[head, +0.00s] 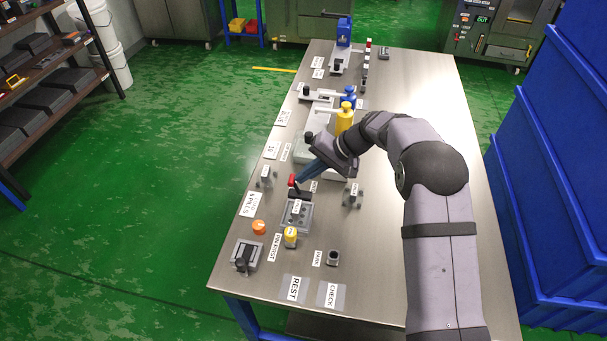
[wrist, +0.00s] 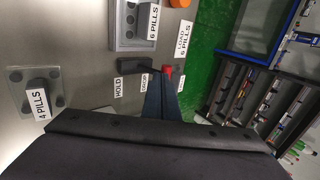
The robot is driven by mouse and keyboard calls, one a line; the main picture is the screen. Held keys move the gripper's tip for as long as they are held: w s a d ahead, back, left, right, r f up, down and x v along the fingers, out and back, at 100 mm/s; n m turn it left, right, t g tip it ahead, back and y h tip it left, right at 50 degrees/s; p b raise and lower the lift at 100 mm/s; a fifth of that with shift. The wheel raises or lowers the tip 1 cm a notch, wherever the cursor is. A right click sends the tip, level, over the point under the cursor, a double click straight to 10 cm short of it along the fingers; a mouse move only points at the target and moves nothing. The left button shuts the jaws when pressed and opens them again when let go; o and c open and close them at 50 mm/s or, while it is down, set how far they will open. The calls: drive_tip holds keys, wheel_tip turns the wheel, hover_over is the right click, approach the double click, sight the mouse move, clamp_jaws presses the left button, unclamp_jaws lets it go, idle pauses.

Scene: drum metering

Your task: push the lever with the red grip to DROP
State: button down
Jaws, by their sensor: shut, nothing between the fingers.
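The lever's red grip (head: 292,180) stands at the near left part of the table, beside a black housing (head: 301,194). In the wrist view the red grip (wrist: 168,70) shows just past my fingertips, with the black housing (wrist: 135,65) to its left. A HOLD label (wrist: 118,87) and what seems to be a DROP label (wrist: 144,81) lie beside the lever. My gripper (head: 297,181) has its blue fingers shut and empty, tips right at the red grip; the wrist view shows them too (wrist: 160,82). I cannot tell whether they touch it. The fingers hide part of the lever.
A grey tray with pits (head: 297,214) labelled 6 PILLS is near the lever. An orange knob (head: 259,227), a yellow-topped part (head: 291,236) and a black-handled box (head: 246,255) stand nearer. Yellow (head: 345,118) and blue bottles stand behind.

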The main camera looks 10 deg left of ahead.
drive_tip(key=a+b+v, duration=0.1)
drive_tip(key=v, duration=1.3)
drive_tip(key=shift+r, duration=0.35)
